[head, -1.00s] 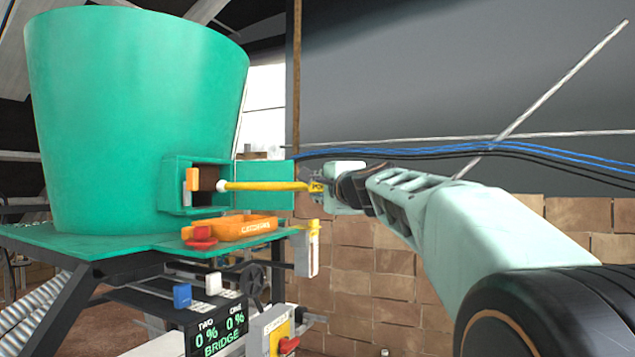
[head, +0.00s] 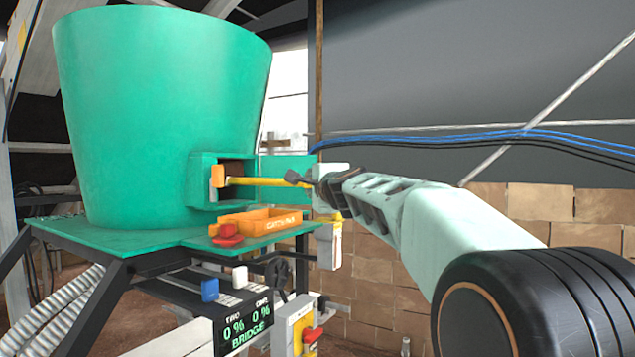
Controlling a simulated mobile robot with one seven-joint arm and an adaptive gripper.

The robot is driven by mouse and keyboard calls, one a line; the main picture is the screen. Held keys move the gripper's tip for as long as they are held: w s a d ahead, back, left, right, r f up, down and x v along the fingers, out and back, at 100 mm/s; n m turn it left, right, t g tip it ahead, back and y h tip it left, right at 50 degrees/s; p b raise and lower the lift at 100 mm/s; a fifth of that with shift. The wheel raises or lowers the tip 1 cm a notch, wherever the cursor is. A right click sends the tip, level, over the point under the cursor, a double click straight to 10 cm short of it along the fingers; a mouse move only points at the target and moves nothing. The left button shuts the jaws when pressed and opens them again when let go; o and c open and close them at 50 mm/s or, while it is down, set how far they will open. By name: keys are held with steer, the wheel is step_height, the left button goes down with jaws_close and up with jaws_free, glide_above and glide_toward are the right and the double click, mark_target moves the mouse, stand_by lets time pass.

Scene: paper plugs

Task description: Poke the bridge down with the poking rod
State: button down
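The yellow poking rod (head: 260,182) lies level in the head view, its near end at my gripper (head: 313,181). My gripper appears shut on the rod. The rod's far end goes into the open hatch box (head: 204,182) on the side of the green hopper (head: 150,110), and its tip is hidden inside. The bridge itself is not visible; the hatch interior is dark brown. A display (head: 247,330) below reads "TWO 0 %", "ONE 0 %" and "BRIDGE".
The open green hatch door (head: 285,166) stands behind the rod. A blue lever (head: 210,289) and a control box (head: 296,325) are below. Stacked brown blocks (head: 540,202) line the right.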

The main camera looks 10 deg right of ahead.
mark_target(300, 183)
steer(key=shift+a, duration=0.1)
stand_by(0.3)
steer(key=w+a+p, duration=0.1)
steer(key=a, duration=0.1)
steer(key=w+a+p, duration=0.1)
steer(key=shift+w+a, duration=0.4)
steer(key=shift+d, duration=0.1)
steer(key=shift+s+d, duration=0.4)
steer(key=shift+d, duration=0.1)
steer(key=shift+s+d+b, duration=0.55)
steer(key=shift+d+b, duration=0.05)
steer(key=shift+d, duration=0.1)
steer(key=shift+s+d+b, duration=0.5)
steer(key=shift+d+b, duration=0.05)
steer(key=shift+d, duration=0.15)
